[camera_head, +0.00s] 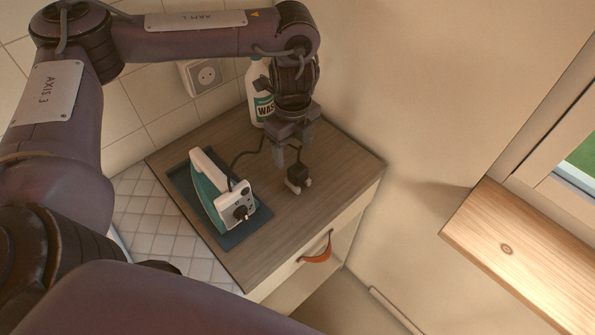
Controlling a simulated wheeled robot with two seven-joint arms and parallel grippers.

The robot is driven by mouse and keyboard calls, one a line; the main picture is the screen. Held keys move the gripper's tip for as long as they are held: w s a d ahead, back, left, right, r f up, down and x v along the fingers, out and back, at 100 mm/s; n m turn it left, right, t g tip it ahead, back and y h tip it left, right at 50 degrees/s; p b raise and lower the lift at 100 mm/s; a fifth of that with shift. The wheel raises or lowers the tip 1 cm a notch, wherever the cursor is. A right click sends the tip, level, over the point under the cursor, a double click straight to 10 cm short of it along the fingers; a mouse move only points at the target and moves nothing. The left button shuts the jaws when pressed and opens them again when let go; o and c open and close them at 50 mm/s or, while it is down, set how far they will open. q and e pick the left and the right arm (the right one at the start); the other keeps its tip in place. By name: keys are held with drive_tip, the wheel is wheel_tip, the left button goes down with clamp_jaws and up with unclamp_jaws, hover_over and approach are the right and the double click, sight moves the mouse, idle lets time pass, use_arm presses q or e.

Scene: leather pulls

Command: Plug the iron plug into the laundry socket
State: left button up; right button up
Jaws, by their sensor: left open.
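The iron (217,192) is white and teal and rests on a dark blue mat (250,226) on the wooden counter. My right gripper is not in view.
A white detergent bottle (258,92) stands behind my left gripper, partly hidden by it. The counter (325,205) is clear to the right and front. A drawer with an orange leather pull (317,250) is below. A wooden sill (520,250) juts out at right.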

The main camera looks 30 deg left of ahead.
sight(298, 168)
use_arm(q)
drive_tip(key=shift+w+f, duration=0.1)
drive_tip(key=shift+f, duration=0.55)
drive_tip(key=shift+d, duration=0.1)
drive_tip(key=f, duration=0.1)
drive_tip(key=f+p, duration=0.1)
drive_tip(key=f, duration=0.1)
drive_tip(key=f+p, duration=0.1)
drive_tip(key=shift+d+f, duration=0.3)
drive_tip(key=shift+d, duration=0.05)
drive_tip(key=shift+f, duration=0.3)
drive_tip(key=c, duration=1)
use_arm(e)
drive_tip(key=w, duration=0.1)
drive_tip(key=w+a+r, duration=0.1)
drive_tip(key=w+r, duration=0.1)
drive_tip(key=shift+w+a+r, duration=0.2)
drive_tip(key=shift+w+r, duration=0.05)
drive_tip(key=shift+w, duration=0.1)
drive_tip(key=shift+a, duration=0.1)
